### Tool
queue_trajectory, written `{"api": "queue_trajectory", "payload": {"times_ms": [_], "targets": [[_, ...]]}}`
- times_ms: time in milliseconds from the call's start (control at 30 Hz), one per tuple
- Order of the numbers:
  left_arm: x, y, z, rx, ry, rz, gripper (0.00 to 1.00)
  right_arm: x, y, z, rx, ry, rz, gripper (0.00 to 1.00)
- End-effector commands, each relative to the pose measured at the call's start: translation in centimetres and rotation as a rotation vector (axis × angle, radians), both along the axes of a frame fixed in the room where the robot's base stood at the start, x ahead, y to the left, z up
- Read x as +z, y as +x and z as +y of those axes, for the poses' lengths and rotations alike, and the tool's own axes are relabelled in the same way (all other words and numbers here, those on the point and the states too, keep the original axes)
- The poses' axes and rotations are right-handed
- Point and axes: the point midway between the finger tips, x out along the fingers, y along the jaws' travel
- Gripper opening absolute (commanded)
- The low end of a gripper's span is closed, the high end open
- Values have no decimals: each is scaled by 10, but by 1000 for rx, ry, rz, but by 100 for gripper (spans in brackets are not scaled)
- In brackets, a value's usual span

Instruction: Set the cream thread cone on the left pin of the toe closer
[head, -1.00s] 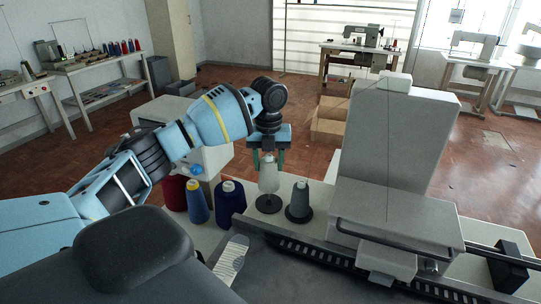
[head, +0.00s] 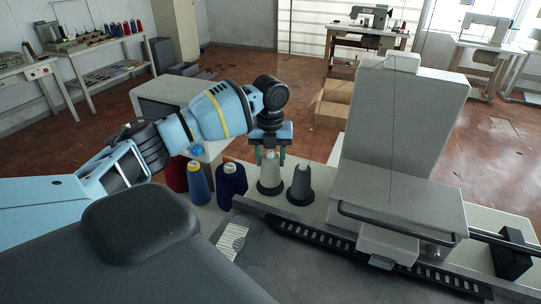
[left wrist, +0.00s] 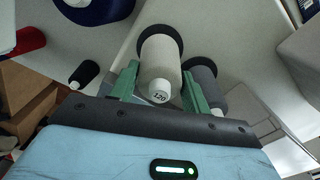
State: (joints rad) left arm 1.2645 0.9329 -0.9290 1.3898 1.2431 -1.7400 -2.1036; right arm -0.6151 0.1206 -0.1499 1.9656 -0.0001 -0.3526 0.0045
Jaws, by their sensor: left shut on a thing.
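The cream thread cone (head: 269,172) stands upright on the black disc of the left pin of the toe closer (head: 320,214). Its base appears to be down on the disc. My left gripper (head: 268,158) is above it with its green fingers around the cone's upper part, shut on it. In the left wrist view the cream cone (left wrist: 160,66) sits between the two green fingers (left wrist: 160,88), its end marked 120. A grey cone (head: 301,183) stands on the pin just to the right; it also shows in the left wrist view (left wrist: 205,82). My right gripper is not in view.
The tall grey machine housing (head: 400,130) rises at the right. A cardboard box (head: 332,112) is on the floor behind.

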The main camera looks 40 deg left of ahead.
Motion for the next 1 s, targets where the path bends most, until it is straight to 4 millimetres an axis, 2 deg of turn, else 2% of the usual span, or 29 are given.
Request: {"api": "queue_trajectory", "payload": {"times_ms": [1000], "targets": [[-8,0,0,0,0,0,22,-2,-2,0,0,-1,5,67]]}}
